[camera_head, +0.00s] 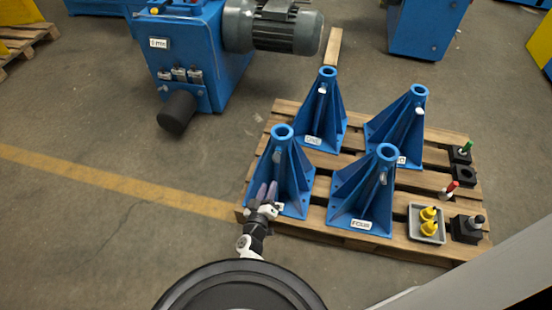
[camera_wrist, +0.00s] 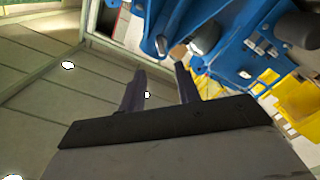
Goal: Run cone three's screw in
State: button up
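Four blue ribbed cones stand upright on a pallet: back left (camera_head: 325,115), back right (camera_head: 399,125), front left (camera_head: 280,165) and front right (camera_head: 365,190). The front right label seems to read FOUR; I cannot tell which cone is three. My gripper (camera_head: 267,190) is in front of the front left cone, low down, partly covering its label. Its two dark fingers are apart with nothing between them, also in the wrist view (camera_wrist: 160,72).
A grey tray (camera_head: 426,224) with yellow pieces, black blocks (camera_head: 467,229) and red- and green-topped tools (camera_head: 449,190) (camera_head: 466,148) sit on the pallet's (camera_head: 330,232) right side. A blue machine with a grey motor (camera_head: 275,28) stands behind left. The floor left of the pallet is clear.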

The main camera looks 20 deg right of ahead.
aim_at(276, 162)
jog(key=b+x, duration=0.3)
jog(key=x, duration=0.9)
jog(key=shift+w, duration=0.1)
jog(key=shift+w+d+r, duration=0.1)
jog(key=shift+w+d, duration=0.2)
jog(key=shift+w, duration=0.2)
grip_shut()
